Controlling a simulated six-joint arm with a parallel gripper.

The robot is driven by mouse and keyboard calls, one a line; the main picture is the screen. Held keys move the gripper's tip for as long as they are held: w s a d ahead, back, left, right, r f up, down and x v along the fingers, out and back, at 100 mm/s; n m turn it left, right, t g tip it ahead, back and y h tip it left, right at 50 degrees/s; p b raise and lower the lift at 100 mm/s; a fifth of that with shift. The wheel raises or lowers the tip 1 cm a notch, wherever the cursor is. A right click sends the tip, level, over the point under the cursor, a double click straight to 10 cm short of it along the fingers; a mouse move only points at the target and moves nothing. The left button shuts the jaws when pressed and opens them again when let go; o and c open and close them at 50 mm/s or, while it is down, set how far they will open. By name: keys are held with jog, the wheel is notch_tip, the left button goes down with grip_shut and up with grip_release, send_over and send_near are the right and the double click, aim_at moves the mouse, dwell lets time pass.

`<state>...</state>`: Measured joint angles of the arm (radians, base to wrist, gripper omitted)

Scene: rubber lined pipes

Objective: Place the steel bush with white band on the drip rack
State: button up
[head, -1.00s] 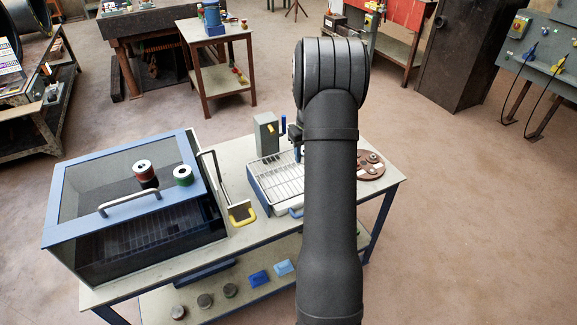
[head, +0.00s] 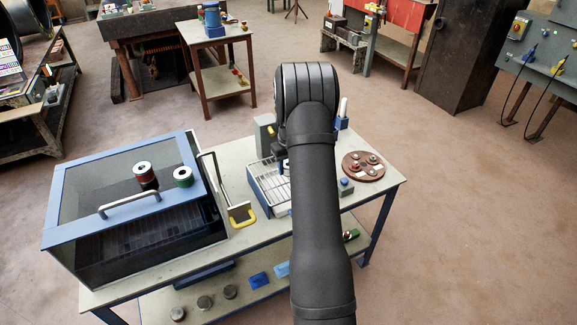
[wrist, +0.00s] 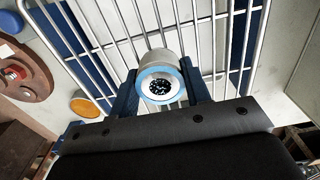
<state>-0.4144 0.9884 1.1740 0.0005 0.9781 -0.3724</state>
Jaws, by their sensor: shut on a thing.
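My gripper (wrist: 160,74) is shut on a short steel bush (wrist: 159,66), with one dark blue finger on each side. In the wrist view the bush's near end shows a pale blue ring around a whitish face with a dark, speckled centre. No separate white band can be made out on its side. The wire bars of the drip rack (wrist: 107,43) lie behind the bush. I cannot tell whether the bush touches them. In the head view my gripper (head: 281,163) is over the far right part of the drip rack (head: 262,186), and my arm hides much of it.
A grey block (head: 264,132) stands behind the rack. A brown round plate (head: 352,173) with small parts lies right.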

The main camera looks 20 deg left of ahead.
jog(key=shift+f, duration=0.1)
jog(key=o, duration=1.2)
notch_tip(320, 180, up, 12)
jog(key=shift+r, duration=0.15)
notch_tip(320, 180, down, 12)
jog(key=shift+r, duration=1.75)
